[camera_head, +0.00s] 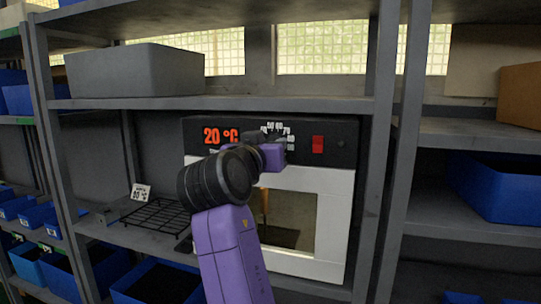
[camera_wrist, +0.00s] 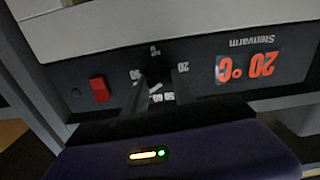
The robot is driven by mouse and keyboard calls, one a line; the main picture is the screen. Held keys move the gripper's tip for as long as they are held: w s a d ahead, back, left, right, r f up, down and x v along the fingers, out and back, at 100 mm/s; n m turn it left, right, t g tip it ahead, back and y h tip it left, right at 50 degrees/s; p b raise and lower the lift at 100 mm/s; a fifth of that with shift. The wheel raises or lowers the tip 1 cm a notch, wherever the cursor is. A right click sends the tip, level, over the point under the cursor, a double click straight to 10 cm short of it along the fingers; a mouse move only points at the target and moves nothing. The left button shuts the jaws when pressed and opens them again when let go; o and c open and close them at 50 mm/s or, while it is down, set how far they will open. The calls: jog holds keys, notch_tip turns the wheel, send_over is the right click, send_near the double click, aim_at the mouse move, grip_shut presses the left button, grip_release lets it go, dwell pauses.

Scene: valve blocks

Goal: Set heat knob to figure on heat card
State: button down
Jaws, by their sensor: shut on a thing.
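The oven (camera_head: 345,190) stands on the middle shelf, with a black panel above its white door. Its red display (camera_head: 220,136) reads 20 °C; it shows upside down in the wrist view (camera_wrist: 250,67). My gripper (camera_head: 276,146) is at the panel, shut on the heat knob, which it hides in the head view.
A red switch (camera_head: 318,144) sits on the panel right of my gripper. A black wire rack (camera_head: 158,215) lies on the shelf left of the oven. A grey bin (camera_head: 135,72) stands on the shelf above. Shelf posts rise at both sides of this bay.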

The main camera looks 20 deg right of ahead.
jog(key=shift+f+m+b, duration=0.25)
jog(key=shift+m+b, duration=0.45)
jog(key=shift+m, duration=0.6)
jog(key=c, duration=1)
grip_release()
jog(key=shift+r, duration=0.15)
jog(key=v, duration=0.7)
jog(key=shift+s+a, duration=0.25)
jog(key=shift+s, duration=0.05)
